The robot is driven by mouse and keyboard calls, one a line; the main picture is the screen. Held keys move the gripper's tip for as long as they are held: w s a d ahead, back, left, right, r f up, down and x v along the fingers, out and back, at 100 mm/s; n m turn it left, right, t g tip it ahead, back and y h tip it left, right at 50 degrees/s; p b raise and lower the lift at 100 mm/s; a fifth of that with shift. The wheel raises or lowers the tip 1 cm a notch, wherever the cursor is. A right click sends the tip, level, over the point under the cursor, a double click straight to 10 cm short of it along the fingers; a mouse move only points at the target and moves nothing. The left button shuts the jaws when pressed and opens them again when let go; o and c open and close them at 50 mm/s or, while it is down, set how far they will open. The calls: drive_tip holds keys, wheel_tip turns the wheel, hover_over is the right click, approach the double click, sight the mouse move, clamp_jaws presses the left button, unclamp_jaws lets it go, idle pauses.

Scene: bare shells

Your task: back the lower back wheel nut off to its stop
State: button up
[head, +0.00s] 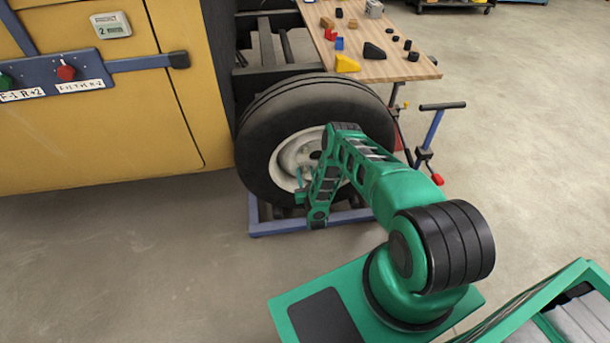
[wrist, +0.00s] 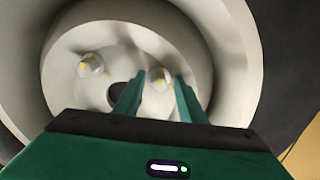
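The wheel (head: 262,122) is a black tyre on a pale rim (head: 287,156), standing upright beside the yellow body. In the wrist view the rim (wrist: 70,45) fills most of the picture. Two pale nuts with yellow marks show there: one nut (wrist: 92,65) at the left, another nut (wrist: 160,77) near the middle. My gripper (wrist: 158,80) is open, with its two green fingers on either side of the middle nut in the picture and gaps between. I cannot tell whether the fingertips reach around it. In the head view my gripper (head: 301,182) is at the rim's lower part, and my arm hides the nuts.
A blue stand (head: 268,228) is under the wheel. A wooden table (head: 405,68) with small blocks is behind it. A blue post with a black handle (head: 442,106) stands to the right. A yellow body with a switch panel (head: 58,75) is at the left. The floor in front is clear.

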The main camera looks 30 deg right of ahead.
drive_tip(key=v, duration=1)
drive_tip(key=shift+s, duration=0.35)
drive_tip(key=shift+a, duration=0.1)
